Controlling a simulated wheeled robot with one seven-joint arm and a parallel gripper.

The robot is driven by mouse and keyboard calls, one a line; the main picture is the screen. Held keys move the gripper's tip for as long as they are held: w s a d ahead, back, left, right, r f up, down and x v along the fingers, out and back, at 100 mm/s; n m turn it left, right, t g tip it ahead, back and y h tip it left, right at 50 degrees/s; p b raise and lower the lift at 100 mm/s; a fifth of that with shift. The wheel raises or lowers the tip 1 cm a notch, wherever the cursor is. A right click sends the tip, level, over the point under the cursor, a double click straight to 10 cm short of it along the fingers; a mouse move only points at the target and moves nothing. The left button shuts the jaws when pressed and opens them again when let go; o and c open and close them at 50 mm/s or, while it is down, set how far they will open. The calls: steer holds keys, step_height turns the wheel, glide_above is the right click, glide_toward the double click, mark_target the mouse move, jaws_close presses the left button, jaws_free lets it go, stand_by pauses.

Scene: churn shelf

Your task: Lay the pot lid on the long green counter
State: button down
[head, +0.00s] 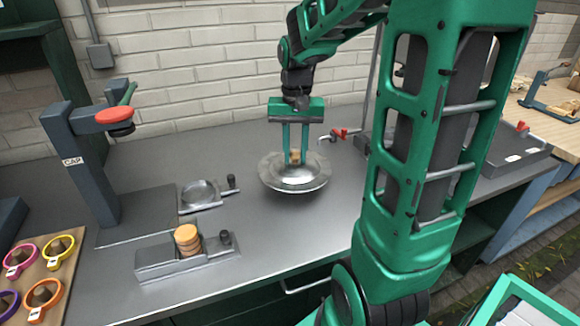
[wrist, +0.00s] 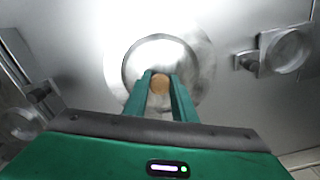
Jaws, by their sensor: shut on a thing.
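The pot lid (head: 294,177) is a shiny round metal dome with a wide rim and a small wooden knob. In the head view it is over the grey metal worktop, near the picture's middle; I cannot tell whether its rim touches the surface. My gripper (head: 295,158) points down from above and is shut on the lid's knob. In the wrist view my gripper (wrist: 160,86) has its green fingers on either side of the wooden knob, with the lid (wrist: 197,66) below them. I cannot clearly identify a long green counter apart from the dark green-fronted bench.
The grey worktop (head: 330,215) holds a tool with a wooden puck stack (head: 187,238), a small round metal dish (head: 199,194) and a capping press (head: 85,160). Ring-handled tools (head: 40,270) lie at left. A wooden bench (head: 545,110) stands at far right.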

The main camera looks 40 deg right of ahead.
mark_target(295, 163)
steer(key=shift+d+f, duration=0.1)
steer(key=shift+f, duration=1.9)
steer(key=c, duration=1.5)
jaws_free()
steer(key=shift+f, duration=0.1)
steer(key=shift+o, duration=0.2)
